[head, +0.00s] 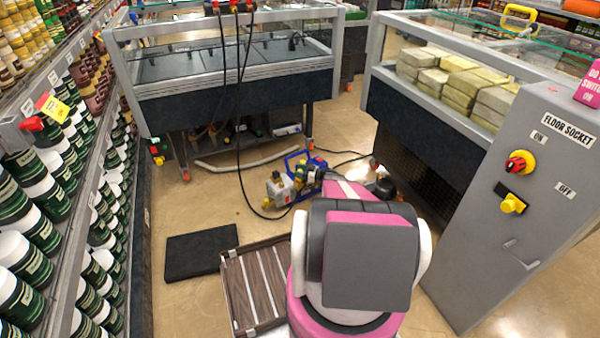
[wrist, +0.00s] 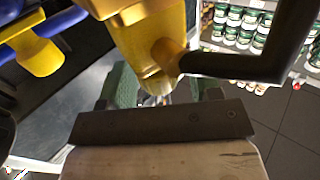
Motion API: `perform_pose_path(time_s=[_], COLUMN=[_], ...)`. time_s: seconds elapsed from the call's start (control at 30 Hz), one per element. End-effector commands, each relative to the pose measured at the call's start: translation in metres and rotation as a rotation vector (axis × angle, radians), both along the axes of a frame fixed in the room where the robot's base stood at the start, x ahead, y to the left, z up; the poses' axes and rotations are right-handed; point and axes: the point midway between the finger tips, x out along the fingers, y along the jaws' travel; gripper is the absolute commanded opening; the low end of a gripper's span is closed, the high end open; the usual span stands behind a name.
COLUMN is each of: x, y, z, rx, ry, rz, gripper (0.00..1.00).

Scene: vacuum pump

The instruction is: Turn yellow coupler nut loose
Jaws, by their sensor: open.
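The pump (head: 280,188), grey and yellow with a blue frame (head: 300,160), stands small on the floor in the middle of the head view. In the wrist view, a yellow cylindrical fitting (wrist: 145,42) reaches down from the top edge, with a dark bent bar or hose (wrist: 245,65) running right from it. I cannot tell for certain which part is the coupler nut. My gripper (wrist: 165,95) is open, its green-padded fingers on either side of the fitting's lower end in the picture. Contact is not clear. In the head view my arm partly hides the pump, and the fingers are not clear.
A black mat (head: 200,252) and a wooden slatted panel (head: 258,285) lie on the floor. Dark cables (head: 243,150) hang to the pump. Shelves (head: 65,170) line the left, a display case (head: 235,80) the back, and a grey switch panel (head: 535,200) the right.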

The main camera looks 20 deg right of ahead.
Motion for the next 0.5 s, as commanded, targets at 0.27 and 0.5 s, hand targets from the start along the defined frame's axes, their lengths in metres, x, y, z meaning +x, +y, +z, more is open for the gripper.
perform_pose_path(time_s=[0.27,0.5], x=[-0.020,-0.048], y=[-0.024,-0.059], z=[0.000,0.000], rx=[0.000,0.000], ry=[0.000,0.000], rz=[-0.002,-0.002], gripper=[0.58,0.58])
